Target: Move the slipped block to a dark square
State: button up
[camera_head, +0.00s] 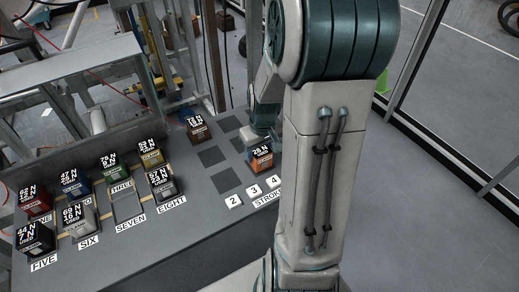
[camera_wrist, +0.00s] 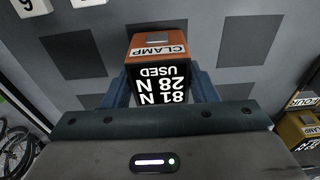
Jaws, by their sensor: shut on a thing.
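Dark squares mark the grey table: one (camera_head: 211,156) left of the block, one (camera_head: 225,181) nearer the front and one (camera_head: 231,124) behind. The wrist view shows dark squares on both sides (camera_wrist: 75,54) (camera_wrist: 249,40).
A dark red block (camera_head: 197,130) stands at the back of the squares. Several labelled blocks stand in numbered slots at left; slot SEVEN (camera_head: 128,207) is empty. White number tiles (camera_head: 253,191) line the front right. A metal frame (camera_head: 70,95) rises behind the slots.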

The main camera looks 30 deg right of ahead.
aim_at(262, 153)
jog(key=shift+f, duration=0.1)
jog(key=o, duration=1.2)
notch_tip(262, 153, up, 12)
jog(key=s+p, duration=0.1)
jog(key=s, duration=0.1)
jog(key=shift+m+t, duration=0.3)
jog(key=shift+t, duration=0.4)
jog(key=s+a, duration=0.3)
jog(key=a, duration=0.1)
jog(key=s+a+r, duration=0.1)
jog(key=s+a, duration=0.2)
jog(key=a, duration=0.1)
jog(key=s+a+r, duration=0.1)
jog(key=s+a, duration=0.3)
jog(key=shift+r, duration=0.2)
